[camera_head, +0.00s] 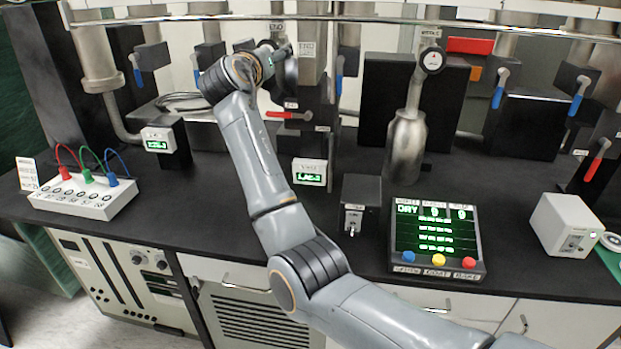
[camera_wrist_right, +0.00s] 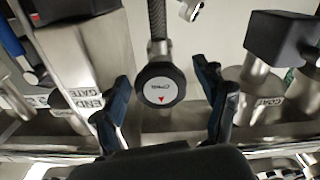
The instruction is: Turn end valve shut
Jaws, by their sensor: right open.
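In the right wrist view, a round black valve knob (camera_wrist_right: 160,86) with a white face and a small red triangle sits between my fingers. A ribbed stem rises behind it. The lettering on its face is too small to read surely. My right gripper (camera_wrist_right: 161,78) is open, with one dark finger on each side of the knob and a visible gap to each. In the head view my right arm reaches up to a pipe under an "END" sign (camera_head: 278,28); the arm's wrist hides most of the gripper and knob there. My left gripper is not in view.
A block marked "END GATE" (camera_wrist_right: 88,100) stands left of the knob. A red lever (camera_head: 288,115) is close to my wrist. A steel flask with a gauge (camera_head: 406,145), a control panel (camera_head: 435,235) and a socket box (camera_head: 85,195) stand on the black bench. A rail (camera_head: 480,25) crosses above.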

